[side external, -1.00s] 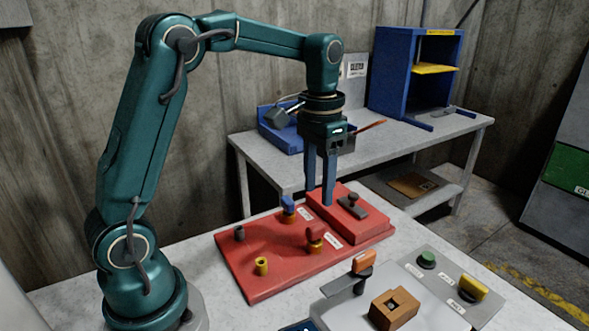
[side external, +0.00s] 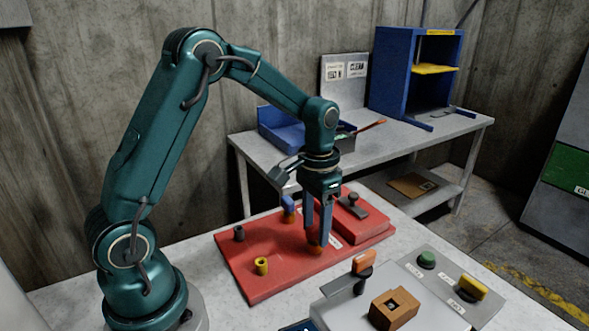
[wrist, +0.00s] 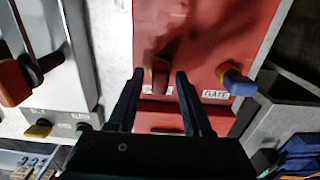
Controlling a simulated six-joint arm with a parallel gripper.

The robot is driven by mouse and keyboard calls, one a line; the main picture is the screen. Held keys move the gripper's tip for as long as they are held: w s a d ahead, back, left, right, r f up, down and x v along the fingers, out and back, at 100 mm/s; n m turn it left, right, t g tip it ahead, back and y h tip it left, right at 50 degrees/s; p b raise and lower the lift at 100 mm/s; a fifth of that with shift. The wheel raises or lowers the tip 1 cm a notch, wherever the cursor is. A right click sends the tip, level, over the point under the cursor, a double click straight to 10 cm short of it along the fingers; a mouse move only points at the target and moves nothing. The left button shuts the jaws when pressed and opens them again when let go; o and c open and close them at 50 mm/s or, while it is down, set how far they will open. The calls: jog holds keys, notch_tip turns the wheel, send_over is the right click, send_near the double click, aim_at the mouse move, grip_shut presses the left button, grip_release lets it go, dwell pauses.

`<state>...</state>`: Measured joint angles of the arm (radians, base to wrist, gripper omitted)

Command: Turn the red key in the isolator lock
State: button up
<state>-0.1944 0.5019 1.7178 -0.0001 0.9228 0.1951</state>
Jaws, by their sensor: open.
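The red key (wrist: 160,82) stands in a yellow-collared lock on the red board (side external: 262,225). In the wrist view the key shows between the two fingertips, with a gap on each side. In the side view my gripper (side external: 318,236) hides most of the key, and only the yellow-orange collar (side external: 315,250) shows below the fingers.
A blue key (side external: 289,204) stands close behind the red one, beside a GATE label (wrist: 216,94). A yellow socket (side external: 261,266), a dark peg (side external: 239,233) and a raised red block (side external: 375,231) are also on the board. An orange handle (side external: 363,262) stands in front on a grey panel.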

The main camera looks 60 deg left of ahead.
grip_shut()
dwell(0.4)
jog(key=m, duration=0.4)
jog(key=shift+m, duration=0.3)
jog(key=m, duration=0.4)
jog(key=shift+m, duration=0.3)
